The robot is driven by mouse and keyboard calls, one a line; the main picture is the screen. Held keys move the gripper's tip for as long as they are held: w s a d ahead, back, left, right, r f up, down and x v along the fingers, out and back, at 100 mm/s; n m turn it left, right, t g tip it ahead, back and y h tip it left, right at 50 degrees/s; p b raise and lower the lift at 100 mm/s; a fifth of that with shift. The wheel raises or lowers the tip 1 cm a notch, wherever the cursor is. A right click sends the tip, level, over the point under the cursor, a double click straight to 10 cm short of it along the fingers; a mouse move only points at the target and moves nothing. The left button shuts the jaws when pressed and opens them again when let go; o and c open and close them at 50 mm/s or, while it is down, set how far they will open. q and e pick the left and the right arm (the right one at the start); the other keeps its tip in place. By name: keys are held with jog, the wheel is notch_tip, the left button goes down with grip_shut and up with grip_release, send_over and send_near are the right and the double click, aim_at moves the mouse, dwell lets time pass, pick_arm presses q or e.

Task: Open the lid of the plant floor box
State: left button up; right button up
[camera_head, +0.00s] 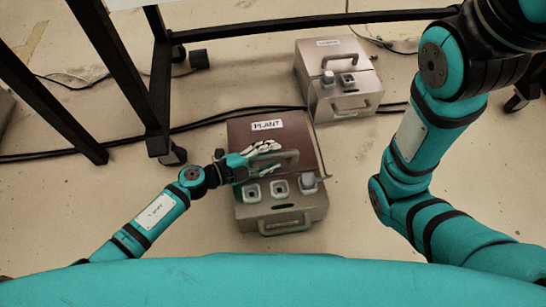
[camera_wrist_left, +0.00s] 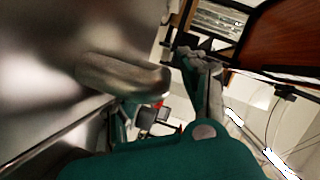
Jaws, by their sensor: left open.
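The plant floor box (camera_head: 315,212) stands on the floor in the middle of the head view. Its brownish lid (camera_head: 240,132) carries a white PLANT label and looks down. A grey lid handle (camera_head: 288,157) sits behind a row of sockets. My left gripper (camera_head: 264,158) is open at this handle, its fingers over its left part. In the left wrist view, the metal handle (camera_wrist_left: 125,75) rises from a shiny surface, close to a grey finger of my left gripper (camera_wrist_left: 185,90). I cannot tell whether they touch. My right gripper is out of view; only my right arm shows.
A second, lighter floor box (camera_head: 318,55) stands behind, to the upper right. Black cables (camera_head: 215,119) run across the floor behind the plant box. Dark table legs (camera_head: 160,85) stand at the upper left. The floor to the right of the plant box is clear.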

pick_arm(q)
jog(key=shift+w+d, duration=0.25)
jog(key=shift+d, duration=0.2)
grip_shut()
